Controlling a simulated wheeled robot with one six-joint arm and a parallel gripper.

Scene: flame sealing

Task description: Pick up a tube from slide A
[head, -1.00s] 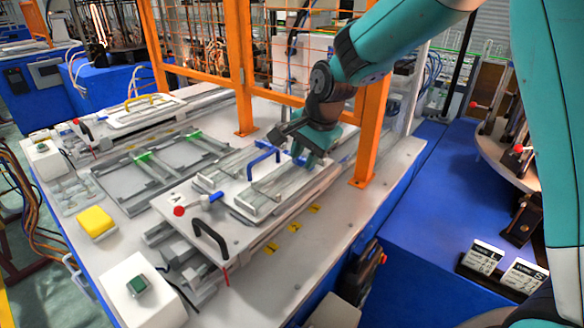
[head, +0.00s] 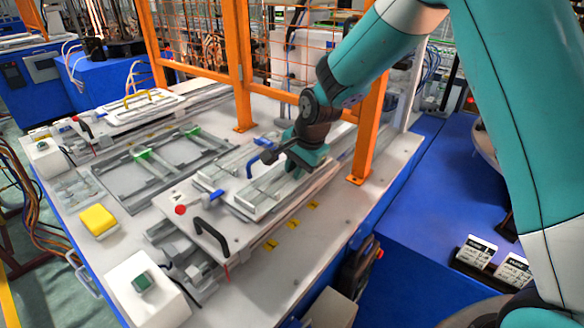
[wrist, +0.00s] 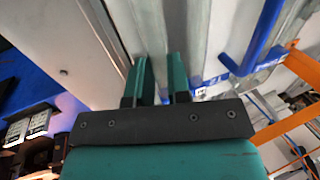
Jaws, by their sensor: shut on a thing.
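Slide A (head: 216,232) is the pale plate with a letter A label, a black handle and a red-knobbed lever, on the near side of the white table. A long tray (head: 250,211) with clear tubes lies along it, with a blue handle (head: 255,158) beside it. My gripper (head: 303,168) is down at the far right end of the tray. In the wrist view, the two teal fingers of my gripper (wrist: 159,75) are close together on a tube, with pale lengthwise strips around them. The tube itself is hard to make out between the fingers.
An orange guard frame (head: 366,130) stands close behind and right of my gripper. A second slide with green clips (head: 142,154) lies to the left. A yellow block (head: 98,221) and a green-button box (head: 143,284) sit at the front left. The blue surface (head: 430,220) at right is mostly clear.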

